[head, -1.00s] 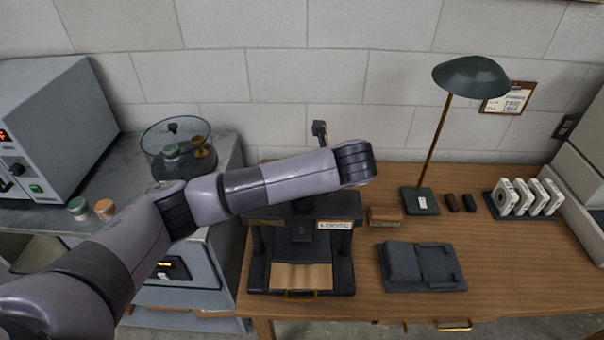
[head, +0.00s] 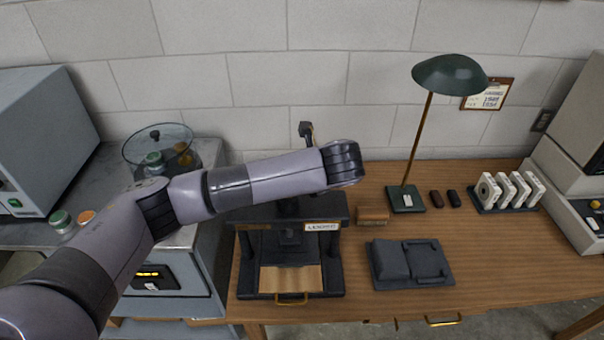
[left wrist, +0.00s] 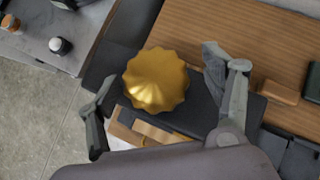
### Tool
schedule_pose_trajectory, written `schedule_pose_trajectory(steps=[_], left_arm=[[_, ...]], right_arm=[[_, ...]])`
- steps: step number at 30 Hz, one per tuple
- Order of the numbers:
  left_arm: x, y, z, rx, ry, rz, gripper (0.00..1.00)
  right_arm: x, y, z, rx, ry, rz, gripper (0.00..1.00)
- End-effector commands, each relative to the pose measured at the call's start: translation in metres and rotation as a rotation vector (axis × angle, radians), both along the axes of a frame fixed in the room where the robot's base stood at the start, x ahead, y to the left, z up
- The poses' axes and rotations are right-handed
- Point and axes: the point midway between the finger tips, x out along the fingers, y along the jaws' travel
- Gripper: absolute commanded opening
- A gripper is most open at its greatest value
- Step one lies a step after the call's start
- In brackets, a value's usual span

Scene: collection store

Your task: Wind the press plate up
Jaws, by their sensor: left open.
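The dark press (head: 339,262) stands on the left part of the wooden desk. Under its top frame a dark block, apparently the press plate (head: 290,232), sits above a tan bundle (head: 290,278). My left arm crosses in front of the press top in the head view, and its gripper cannot be made out there. In the left wrist view a gold lobed knob (left wrist: 157,82) sits over the dark press top. My left gripper (left wrist: 159,72) is open, with one finger on each side of the knob. Contact cannot be told. My right gripper is not in view.
A green lamp (head: 450,75), a brown block (head: 373,215), a black device (head: 410,263) and a rack of white items (head: 506,188) are on the desk right of the press. A grey bench (head: 100,180) with a glass-covered dish (head: 160,148) stands left. Bare desk lies at front right.

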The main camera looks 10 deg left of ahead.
Motion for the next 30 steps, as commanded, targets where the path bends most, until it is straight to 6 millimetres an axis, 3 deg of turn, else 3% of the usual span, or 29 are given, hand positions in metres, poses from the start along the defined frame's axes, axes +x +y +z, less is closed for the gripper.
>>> schedule_pose_trajectory(steps=[10,12,21,30], left_arm=[[-0.012,-0.005,0.019,0.012,0.001,0.017,0.74],[-0.021,-0.021,0.033,0.005,0.0,0.009,0.74],[-0.044,-0.046,0.066,0.007,0.002,0.011,0.74],[-0.054,-0.055,0.078,0.007,0.006,0.015,0.74]], right_arm=[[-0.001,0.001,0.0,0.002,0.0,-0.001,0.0],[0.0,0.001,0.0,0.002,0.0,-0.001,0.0],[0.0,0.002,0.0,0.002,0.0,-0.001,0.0],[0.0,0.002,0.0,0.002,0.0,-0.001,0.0]])
